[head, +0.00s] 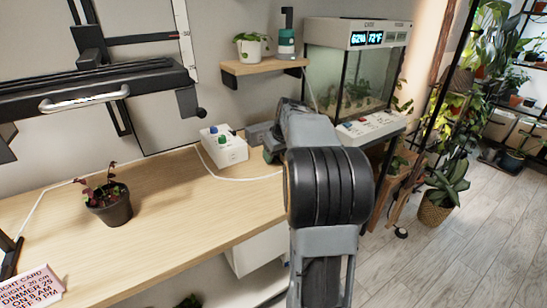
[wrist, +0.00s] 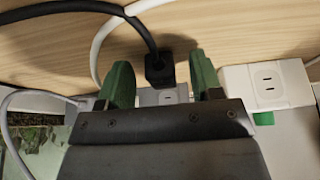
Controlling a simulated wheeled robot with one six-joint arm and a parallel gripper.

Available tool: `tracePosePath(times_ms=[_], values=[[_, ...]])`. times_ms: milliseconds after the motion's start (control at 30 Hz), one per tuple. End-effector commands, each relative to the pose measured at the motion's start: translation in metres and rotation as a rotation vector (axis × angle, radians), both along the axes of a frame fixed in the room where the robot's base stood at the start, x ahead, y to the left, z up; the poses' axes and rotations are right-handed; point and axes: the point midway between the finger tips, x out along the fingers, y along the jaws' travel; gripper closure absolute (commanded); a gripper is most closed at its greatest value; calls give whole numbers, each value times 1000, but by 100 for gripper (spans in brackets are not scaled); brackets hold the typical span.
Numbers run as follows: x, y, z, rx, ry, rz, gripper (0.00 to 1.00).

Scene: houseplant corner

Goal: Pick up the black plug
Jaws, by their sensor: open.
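The black plug (wrist: 160,69) shows in the wrist view at the end of a thick black cable. It is over the wooden table top, near its edge. My gripper (wrist: 160,80) is open, with its two green fingertips apart on the left and right of the plug. The plug's near end lies between the tips, and I see a gap on each side. In the head view my arm hides the plug and most of my gripper.
A white box with an outlet (wrist: 268,86) stands right of my gripper; another outlet (wrist: 167,97) shows partly behind it. A white cable (wrist: 105,45) runs beside the plug. In the head view, a knobbed control box (head: 225,148) and a potted plant (head: 108,203) stand on the table (head: 190,220).

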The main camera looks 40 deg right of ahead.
Motion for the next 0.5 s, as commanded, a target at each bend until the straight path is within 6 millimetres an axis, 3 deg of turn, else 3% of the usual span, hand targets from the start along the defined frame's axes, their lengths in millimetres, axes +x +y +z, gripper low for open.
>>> tracePosePath(times_ms=[167, 500], values=[[0, 0, 1, 0, 0, 0, 42], [0, 0, 1, 0, 0, 0, 75]])
